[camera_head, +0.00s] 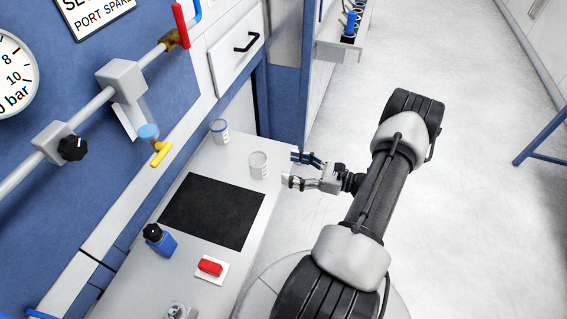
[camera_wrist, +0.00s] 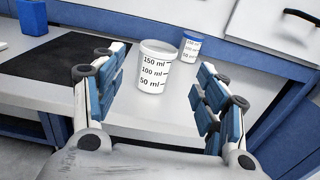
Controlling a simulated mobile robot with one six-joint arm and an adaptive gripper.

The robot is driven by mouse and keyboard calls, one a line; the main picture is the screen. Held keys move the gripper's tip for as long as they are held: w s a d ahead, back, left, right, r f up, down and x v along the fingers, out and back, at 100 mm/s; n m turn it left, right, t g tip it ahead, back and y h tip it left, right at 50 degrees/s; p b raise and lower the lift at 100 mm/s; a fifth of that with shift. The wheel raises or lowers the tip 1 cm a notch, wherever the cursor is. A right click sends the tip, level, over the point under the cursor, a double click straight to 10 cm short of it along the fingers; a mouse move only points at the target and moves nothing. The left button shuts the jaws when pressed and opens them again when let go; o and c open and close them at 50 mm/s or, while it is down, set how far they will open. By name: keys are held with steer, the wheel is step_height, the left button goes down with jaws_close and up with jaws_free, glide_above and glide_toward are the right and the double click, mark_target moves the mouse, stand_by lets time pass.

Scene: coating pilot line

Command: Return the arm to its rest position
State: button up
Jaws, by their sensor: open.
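My gripper (camera_head: 306,170) is open and empty beside the right edge of the white bench in the head view. Its blue-padded fingers also show spread apart in the wrist view (camera_wrist: 164,92). A white measuring cup (camera_head: 258,165) stands upright on the bench just left of the fingertips. In the wrist view the cup (camera_wrist: 156,68), marked 50 to 150 ml, appears between and beyond the fingers. I cannot see contact with it. My arm reaches up the right of the head view.
The floor (camera_head: 480,150) to the right is mostly clear.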

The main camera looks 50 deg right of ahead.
stand_by(0.6)
steer(key=w+a+r+n+g+y, duration=0.2)
steer(key=a+r+n+g, duration=0.5)
steer(key=a, duration=0.3)
steer(key=w+a+r+n+g+y, duration=0.2)
steer(key=a+r+n+g, duration=0.4)
steer(key=a+r+n, duration=0.25)
steer(key=s+a+r+n+t+h, duration=0.1)
steer(key=s+a+r+n+h, duration=0.9)
steer(key=n, duration=0.6)
steer(key=shift+s+a+r+h, duration=0.4)
steer(key=shift+s+a+r, duration=0.55)
steer(key=shift+s+a, duration=0.55)
